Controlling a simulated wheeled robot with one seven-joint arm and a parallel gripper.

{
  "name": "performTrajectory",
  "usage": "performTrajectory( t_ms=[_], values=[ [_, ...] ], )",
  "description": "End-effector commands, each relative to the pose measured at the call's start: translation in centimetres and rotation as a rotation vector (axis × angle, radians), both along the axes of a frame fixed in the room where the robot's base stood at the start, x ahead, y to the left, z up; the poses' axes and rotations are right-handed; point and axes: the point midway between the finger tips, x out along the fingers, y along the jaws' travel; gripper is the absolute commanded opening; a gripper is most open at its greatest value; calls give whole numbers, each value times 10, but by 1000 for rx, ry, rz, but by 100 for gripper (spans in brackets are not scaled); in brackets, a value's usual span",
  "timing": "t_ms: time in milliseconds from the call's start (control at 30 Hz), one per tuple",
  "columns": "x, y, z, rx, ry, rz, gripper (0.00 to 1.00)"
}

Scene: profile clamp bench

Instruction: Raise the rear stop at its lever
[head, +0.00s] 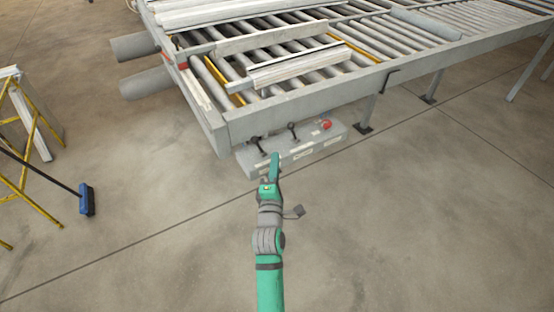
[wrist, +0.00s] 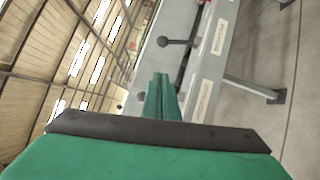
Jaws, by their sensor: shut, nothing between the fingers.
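A grey control box (head: 300,150) hangs under the near end of the roller bench. Two black levers stand on it, a left lever (head: 257,143) and a right lever (head: 293,128). A black ball-knobbed lever (wrist: 164,41) shows in the wrist view, beyond my fingertips. The box labels are too small to read, so I cannot tell which lever belongs to the rear stop. My green gripper (head: 275,158) is shut and empty in front of the box, just right of the left lever. It also shows in the wrist view (wrist: 161,78), apparently apart from the knob.
A red button (head: 326,124) sits at the box's right end. The roller bench (head: 225,128) carries several pale profiles (head: 300,69). A bench leg (head: 367,113) stands to the right. A yellow stand (head: 28,150) and blue broom (head: 87,199) are at left. The front floor is clear.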

Motion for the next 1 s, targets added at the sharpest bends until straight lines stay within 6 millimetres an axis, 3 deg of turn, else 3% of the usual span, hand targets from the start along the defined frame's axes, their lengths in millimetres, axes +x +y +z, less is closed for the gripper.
performTrajectory(
  t_ms=[433, 500, 700, 1000],
  values=[
    [76, -4, 9, -2, -1, 1, 0],
    [84, -13, 11, 0, -1, -3, 0],
    [97, -29, 15, 0, 0, -1, 0],
    [102, -34, 16, -1, 0, 0, 0]
  ],
)
